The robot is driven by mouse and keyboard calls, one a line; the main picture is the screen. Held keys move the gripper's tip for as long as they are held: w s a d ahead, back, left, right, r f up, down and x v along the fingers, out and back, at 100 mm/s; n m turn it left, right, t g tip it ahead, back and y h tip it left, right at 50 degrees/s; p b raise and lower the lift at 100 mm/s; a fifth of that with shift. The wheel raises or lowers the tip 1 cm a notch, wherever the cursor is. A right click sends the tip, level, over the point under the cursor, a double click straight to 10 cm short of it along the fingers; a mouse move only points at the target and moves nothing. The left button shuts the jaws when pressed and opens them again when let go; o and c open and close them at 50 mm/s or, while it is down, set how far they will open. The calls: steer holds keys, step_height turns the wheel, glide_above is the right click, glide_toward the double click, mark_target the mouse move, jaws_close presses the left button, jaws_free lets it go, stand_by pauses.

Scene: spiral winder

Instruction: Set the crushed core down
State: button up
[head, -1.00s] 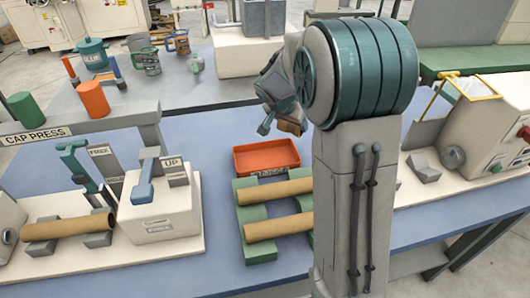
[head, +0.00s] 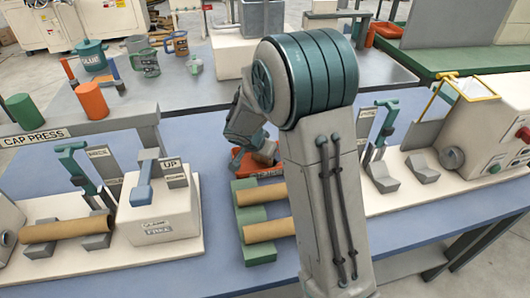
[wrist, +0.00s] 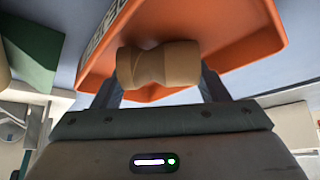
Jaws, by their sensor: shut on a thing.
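The crushed core (wrist: 158,66) is a short tan tube, pinched in at its middle. My gripper (wrist: 160,80) is shut on it, one finger at each side. In the wrist view the core shows against the orange tray (wrist: 252,38); I cannot tell whether it touches the tray floor.
Two tan cores (head: 262,194) lie on a green rack (head: 259,256) in front of the tray. A winder machine (head: 490,120) stands at right. Blue table (head: 215,250) is bare left of the rack.

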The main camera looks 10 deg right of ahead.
steer(key=shift+f+b, duration=0.2)
steer(key=shift+b, duration=0.15)
steer(key=o, duration=0.7)
steer(key=shift+r, duration=0.1)
steer(key=shift+c, duration=0.2)
steer(key=shift+r+p, duration=0.15)
steer(key=shift+p, duration=0.15)
steer(key=shift+a+r, duration=0.1)
steer(key=shift+r, duration=0.15)
steer(key=v, duration=1.1)
steer(key=s+d+r+n+g+y, duration=0.1)
steer(key=s+n, duration=0.3)
steer(key=s, duration=0.7)
steer(key=s+d+r+n+g+y, duration=0.1)
steer(key=s+d+n+y, duration=0.2)
steer(key=s, duration=0.9)
steer(key=shift+s+r+n+y, duration=0.25)
steer(key=shift+r+n+y, duration=0.05)
steer(key=shift+n, duration=0.7)
